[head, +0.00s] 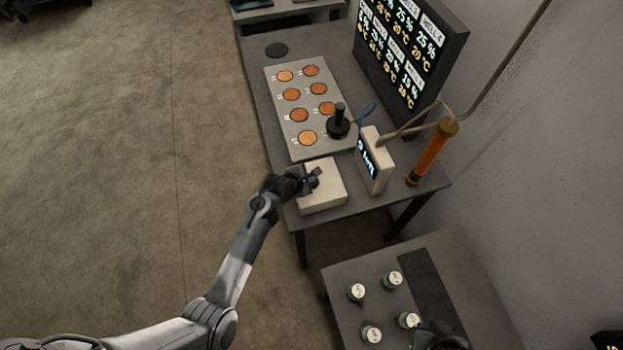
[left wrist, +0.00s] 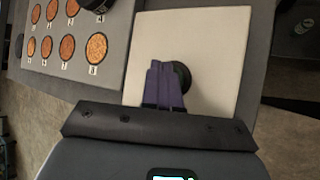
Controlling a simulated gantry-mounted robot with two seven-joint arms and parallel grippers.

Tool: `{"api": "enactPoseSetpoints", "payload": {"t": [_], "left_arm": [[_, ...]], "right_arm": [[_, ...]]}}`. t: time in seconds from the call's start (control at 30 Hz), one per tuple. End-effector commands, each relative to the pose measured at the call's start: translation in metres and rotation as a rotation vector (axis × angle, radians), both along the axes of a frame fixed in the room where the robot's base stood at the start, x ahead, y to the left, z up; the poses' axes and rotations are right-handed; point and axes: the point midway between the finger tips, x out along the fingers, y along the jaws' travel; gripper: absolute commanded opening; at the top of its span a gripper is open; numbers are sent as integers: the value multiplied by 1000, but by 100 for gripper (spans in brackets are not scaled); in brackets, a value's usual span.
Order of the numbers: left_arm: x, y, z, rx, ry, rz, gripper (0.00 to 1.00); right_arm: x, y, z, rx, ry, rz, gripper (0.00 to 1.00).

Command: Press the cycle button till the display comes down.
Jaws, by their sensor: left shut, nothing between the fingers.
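The cycle button looks to be the black round knob (left wrist: 182,76) on top of a pale square box (head: 323,194); the box also shows in the left wrist view (left wrist: 215,50). My left gripper (head: 312,179) is shut and empty over this box. In the left wrist view its fingers (left wrist: 164,82) overlap the button's left side; I cannot tell whether they touch it. A small white display unit (head: 373,163) with a lit dark screen stands upright just right of the box; its text is too small to read surely. A dark shape at the bottom edge, perhaps my right gripper (head: 440,335), is cut off.
A panel (head: 281,108) with several numbered copper discs lies behind the box, with a black-handled tool (head: 339,123) on it. A large screen (head: 409,52) and an orange cylinder (head: 428,158) stand at right. Several white-lidded jars (head: 356,292) stand on the nearer table (head: 346,277).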

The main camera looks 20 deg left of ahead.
Motion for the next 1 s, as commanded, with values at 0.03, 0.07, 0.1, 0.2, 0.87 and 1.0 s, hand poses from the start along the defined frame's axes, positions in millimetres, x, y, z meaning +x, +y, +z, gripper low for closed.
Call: {"api": "enactPoseSetpoints", "payload": {"t": [0.03, 0.07, 0.1, 0.2, 0.87, 1.0], "left_arm": [[0, 0, 0, 0, 0, 0, 0], [0, 0, 0, 0, 0, 0, 0], [0, 0, 0, 0, 0, 0, 0], [0, 0, 0, 0, 0, 0, 0], [0, 0, -6, 0, -1, 0, 0], [0, 0, -8, 0, -1, 0, 0]], "right_arm": [[0, 0, 0, 1, 0, -1, 0], [0, 1, 0, 2, 0, -1, 0], [0, 1, 0, 3, 0, -2, 0], [0, 1, 0, 5, 0, -4, 0], [0, 0, -3, -1, 0, 1, 0], [0, -1, -4, -4, -1, 3, 0]]}}
